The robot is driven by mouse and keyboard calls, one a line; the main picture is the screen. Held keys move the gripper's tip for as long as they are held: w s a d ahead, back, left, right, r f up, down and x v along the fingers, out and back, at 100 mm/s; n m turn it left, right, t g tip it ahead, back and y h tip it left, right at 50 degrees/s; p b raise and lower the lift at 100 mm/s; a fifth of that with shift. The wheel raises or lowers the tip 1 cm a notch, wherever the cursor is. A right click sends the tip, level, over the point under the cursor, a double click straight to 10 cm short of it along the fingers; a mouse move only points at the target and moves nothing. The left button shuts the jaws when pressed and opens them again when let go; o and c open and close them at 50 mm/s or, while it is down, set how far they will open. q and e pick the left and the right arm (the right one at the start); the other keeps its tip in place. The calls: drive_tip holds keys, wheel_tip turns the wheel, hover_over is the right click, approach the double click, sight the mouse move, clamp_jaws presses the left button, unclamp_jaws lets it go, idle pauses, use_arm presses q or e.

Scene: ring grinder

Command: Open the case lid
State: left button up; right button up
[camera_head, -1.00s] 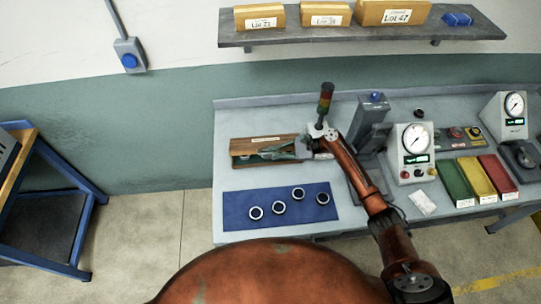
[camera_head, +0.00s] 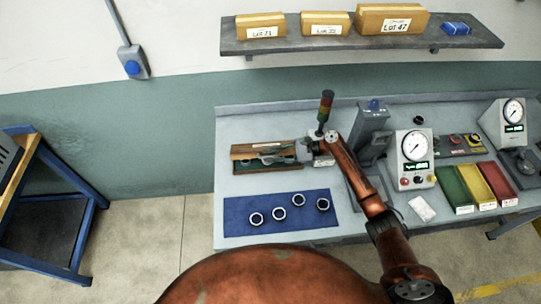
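The wooden case (camera_head: 243,167) lies at the back left of the workbench, behind the blue mat. A wooden strip with a pale label runs along its back side, and a dark greenish area shows toward its front. How far the lid is open is too small to tell. My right gripper (camera_head: 270,156) comes in from the right and lies over the case, its fingers pointing left. The fingers cover part of the case, and whether they touch the lid or are spread is unclear. My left gripper is out of view.
Several metal rings (camera_head: 278,213) lie on the blue mat (camera_head: 235,204) in front of the case. A gauge box (camera_head: 413,148) and coloured trays (camera_head: 475,185) are farther right. A shelf (camera_head: 350,36) hangs above.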

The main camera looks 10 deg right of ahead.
drive_tip(key=shift+d+r, duration=0.1)
drive_tip(key=v, duration=0.7)
drive_tip(key=shift+d, duration=0.15)
idle(0.5)
